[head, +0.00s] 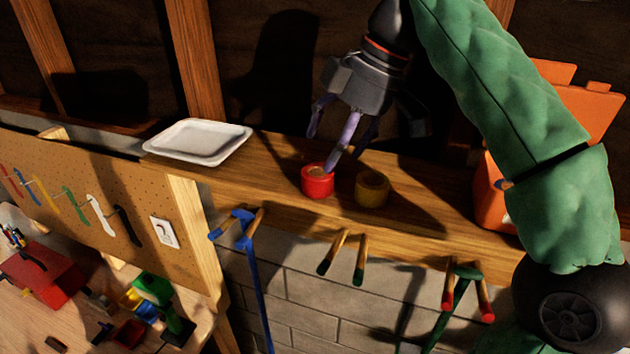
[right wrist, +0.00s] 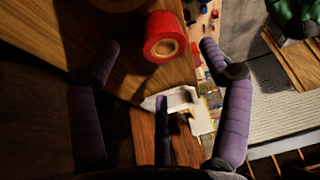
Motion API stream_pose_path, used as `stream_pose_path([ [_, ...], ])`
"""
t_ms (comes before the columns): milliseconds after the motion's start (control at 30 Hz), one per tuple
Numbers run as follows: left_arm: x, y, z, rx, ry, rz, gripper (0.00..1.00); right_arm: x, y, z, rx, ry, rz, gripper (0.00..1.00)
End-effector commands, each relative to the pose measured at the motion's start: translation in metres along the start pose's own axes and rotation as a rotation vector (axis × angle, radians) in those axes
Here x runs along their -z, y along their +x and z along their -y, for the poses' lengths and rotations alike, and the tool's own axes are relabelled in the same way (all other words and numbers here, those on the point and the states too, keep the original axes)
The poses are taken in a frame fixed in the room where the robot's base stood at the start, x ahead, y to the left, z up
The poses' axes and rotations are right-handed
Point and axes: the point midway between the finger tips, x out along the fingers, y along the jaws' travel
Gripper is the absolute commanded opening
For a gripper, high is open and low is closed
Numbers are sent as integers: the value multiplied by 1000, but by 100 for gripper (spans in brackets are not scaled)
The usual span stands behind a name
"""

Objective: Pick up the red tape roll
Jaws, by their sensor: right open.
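The red tape roll (head: 317,184) sits on the wooden shelf (head: 428,222), left of a yellow-brown tape roll (head: 371,190). My right gripper (head: 322,151) is open and empty above the red roll, with one purple fingertip close to the roll's upper right side; I cannot tell whether it touches. In the right wrist view, the red tape roll (right wrist: 160,30) shows its tan core and lies beyond and between the spread fingers of my right gripper (right wrist: 159,48). My left gripper is in neither view.
A white tray (head: 198,142) lies on the shelf to the left. An orange box (head: 489,196) stands at the right, behind my green-sleeved arm. Several pegs stick out below the shelf edge, with a blue-handled tool (head: 242,224) hanging there. A pegboard (head: 150,204) is at the left.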

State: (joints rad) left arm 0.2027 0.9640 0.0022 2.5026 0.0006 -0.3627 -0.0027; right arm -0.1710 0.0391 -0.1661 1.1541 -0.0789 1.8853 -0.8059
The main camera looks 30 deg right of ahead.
Motion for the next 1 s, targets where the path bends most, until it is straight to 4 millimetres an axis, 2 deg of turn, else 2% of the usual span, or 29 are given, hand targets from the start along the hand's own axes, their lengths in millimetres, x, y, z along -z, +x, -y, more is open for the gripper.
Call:
stream_pose_path([
  [400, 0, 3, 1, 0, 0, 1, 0, 2, 46, -2, -1, 0, -1, 79],
  [700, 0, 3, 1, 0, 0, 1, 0, 3, 48, -2, -2, 1, -2, 79],
  [900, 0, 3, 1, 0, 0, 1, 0, 3, 49, -2, -2, 0, -2, 23],
  [1000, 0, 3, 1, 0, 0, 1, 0, 3, 49, -2, -1, 0, -1, 23],
])
